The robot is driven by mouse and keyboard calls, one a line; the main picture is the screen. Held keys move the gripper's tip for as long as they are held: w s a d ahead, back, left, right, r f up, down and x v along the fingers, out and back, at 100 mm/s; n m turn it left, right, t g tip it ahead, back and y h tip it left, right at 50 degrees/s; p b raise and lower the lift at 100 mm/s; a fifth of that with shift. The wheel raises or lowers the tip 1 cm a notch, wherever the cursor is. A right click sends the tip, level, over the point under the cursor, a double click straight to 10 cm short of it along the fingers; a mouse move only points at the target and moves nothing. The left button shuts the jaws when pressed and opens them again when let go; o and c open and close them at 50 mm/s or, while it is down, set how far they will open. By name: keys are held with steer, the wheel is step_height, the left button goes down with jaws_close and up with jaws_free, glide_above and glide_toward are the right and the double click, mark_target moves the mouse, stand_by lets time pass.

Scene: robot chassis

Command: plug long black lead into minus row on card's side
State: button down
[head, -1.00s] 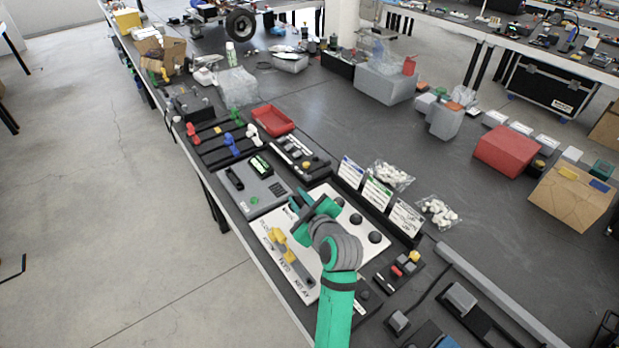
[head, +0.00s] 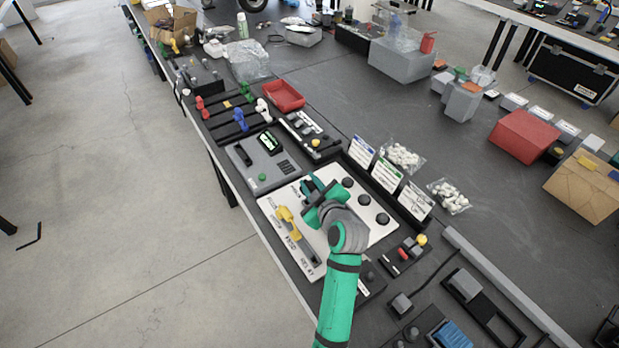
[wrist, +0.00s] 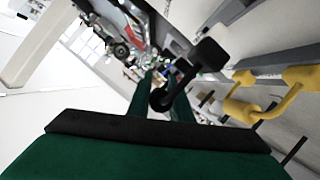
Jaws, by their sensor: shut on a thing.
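My gripper (head: 313,192) is over the white board (head: 318,243), near its upper edge. In the wrist view its two green fingers (wrist: 162,100) are shut on a black piece (wrist: 207,56) with a dark rounded end between them. It looks like the black lead, but its full length and tips are hidden. In the head view the fingers hide most of it. A yellow lead (head: 289,221) lies on the board's left part; it also shows in the wrist view (wrist: 262,103). Three upright cards, blue-topped (head: 362,152), green-topped (head: 387,174) and grey (head: 412,202), stand right of the board. I cannot read a minus row.
A grey meter-like box (head: 262,165) adjoins the board. Several black round knobs (head: 382,219) sit on the board's right part. A red tray (head: 285,97) and bags of white parts (head: 402,157) lie farther off.

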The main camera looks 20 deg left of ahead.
steer(key=shift+f, duration=1.5)
steer(key=shift+f, duration=1.4)
stand_by(0.4)
steer(key=c, duration=1.5)
jaws_free()
steer(key=v, duration=1.1)
steer(key=shift+w, duration=0.15)
